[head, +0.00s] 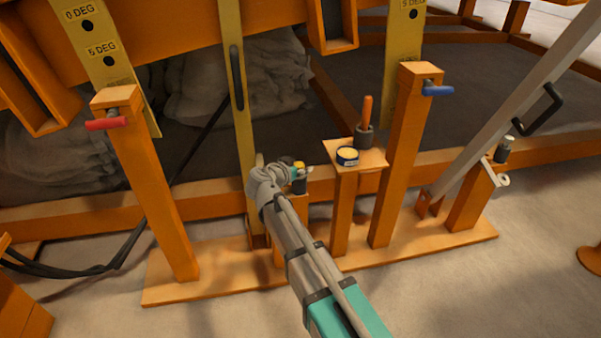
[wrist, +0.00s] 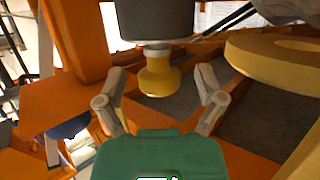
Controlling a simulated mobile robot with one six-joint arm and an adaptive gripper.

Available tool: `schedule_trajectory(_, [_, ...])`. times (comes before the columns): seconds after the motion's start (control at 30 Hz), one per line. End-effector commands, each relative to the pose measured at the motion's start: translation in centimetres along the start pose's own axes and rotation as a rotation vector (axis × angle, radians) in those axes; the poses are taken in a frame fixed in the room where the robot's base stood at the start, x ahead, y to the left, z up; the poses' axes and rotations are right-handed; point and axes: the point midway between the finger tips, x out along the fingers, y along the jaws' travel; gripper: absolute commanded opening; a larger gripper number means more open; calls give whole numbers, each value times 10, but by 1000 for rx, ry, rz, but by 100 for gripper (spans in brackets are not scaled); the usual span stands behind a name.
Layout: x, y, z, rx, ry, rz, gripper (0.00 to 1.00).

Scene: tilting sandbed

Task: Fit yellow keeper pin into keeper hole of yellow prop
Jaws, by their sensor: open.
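The yellow keeper pin (wrist: 158,78) shows its yellow knob, sticking out of a dark grey cylindrical holder (wrist: 155,18) in the wrist view, where the scene appears upside down. In the head view, the yellow pin top (head: 299,164) shows above the dark holder (head: 299,186) on a short orange post. My gripper (head: 296,171) is at the pin. In the wrist view, the fingers of my gripper (wrist: 160,82) are open on both sides of the knob, with gaps visible. The yellow prop (head: 239,110) stands upright left of my gripper. A yellow plate with a round opening (wrist: 285,58), apparently part of it, is right of the pin in the wrist view.
A small shelf (head: 375,158) right of my gripper carries a round tin (head: 347,156) and an orange-handled tool (head: 367,112) in a cup. Orange posts with a red handle (head: 106,124) and a blue handle (head: 438,90) flank the area. Dark cables (head: 110,262) lie at left.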

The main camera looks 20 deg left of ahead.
Motion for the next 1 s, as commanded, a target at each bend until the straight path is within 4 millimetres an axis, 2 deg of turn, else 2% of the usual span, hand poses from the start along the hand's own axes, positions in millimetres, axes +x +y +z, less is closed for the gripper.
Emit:
schedule_trajectory(0.07, [0, 0, 0, 0, 0, 0, 88])
schedule_trajectory(0.53, [0, 0, 0, 0, 0, 0, 2])
schedule_trajectory(1.0, [-1, 0, -4, 0, 0, 1, 0])
